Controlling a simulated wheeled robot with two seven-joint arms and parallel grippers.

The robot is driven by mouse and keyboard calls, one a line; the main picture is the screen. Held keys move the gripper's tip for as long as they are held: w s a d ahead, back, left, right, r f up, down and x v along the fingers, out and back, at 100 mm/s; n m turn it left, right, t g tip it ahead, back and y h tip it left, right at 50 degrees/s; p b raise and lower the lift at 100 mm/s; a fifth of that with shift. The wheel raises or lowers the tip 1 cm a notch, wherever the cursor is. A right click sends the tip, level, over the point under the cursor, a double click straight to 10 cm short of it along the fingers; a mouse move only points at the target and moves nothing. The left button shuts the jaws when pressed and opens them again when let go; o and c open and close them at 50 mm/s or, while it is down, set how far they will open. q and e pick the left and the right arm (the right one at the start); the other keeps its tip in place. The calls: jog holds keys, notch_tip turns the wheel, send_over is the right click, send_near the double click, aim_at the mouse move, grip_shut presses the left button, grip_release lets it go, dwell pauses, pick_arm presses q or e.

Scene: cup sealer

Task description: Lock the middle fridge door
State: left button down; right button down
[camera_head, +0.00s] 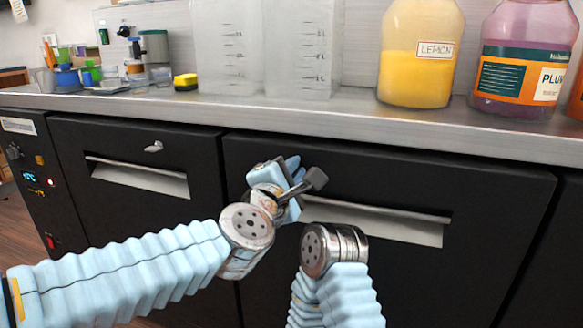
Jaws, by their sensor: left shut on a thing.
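The middle fridge door (390,265) is a black panel with a long metal handle (400,213) above a pale recess, and it looks closed. My left gripper (306,182) is at the upper left of this door, just above the handle's left end. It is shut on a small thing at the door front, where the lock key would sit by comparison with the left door. The gripper hides that thing, so I cannot tell how it is turned. My right arm's metal joint shows below the handle, but its gripper does not show.
The left fridge door (130,205) has a small metal key (154,146) above its handle. A steel counter (290,112) overhangs the doors, with clear containers (226,50), a lemon jar (415,75) and a plum jar (515,85) on it. A control panel stands far left.

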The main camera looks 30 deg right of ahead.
pick_arm(q)
jog(key=m, duration=0.4)
jog(key=shift+f+m+p, duration=0.3)
jog(key=shift+m+p, duration=0.05)
jog(key=shift+m, duration=0.35)
jog(key=c, duration=1.3)
grip_release()
jog(key=b+v, duration=0.2)
jog(key=v, duration=1.1)
jog(key=shift+s+a, duration=0.2)
jog(key=shift+s, duration=0.1)
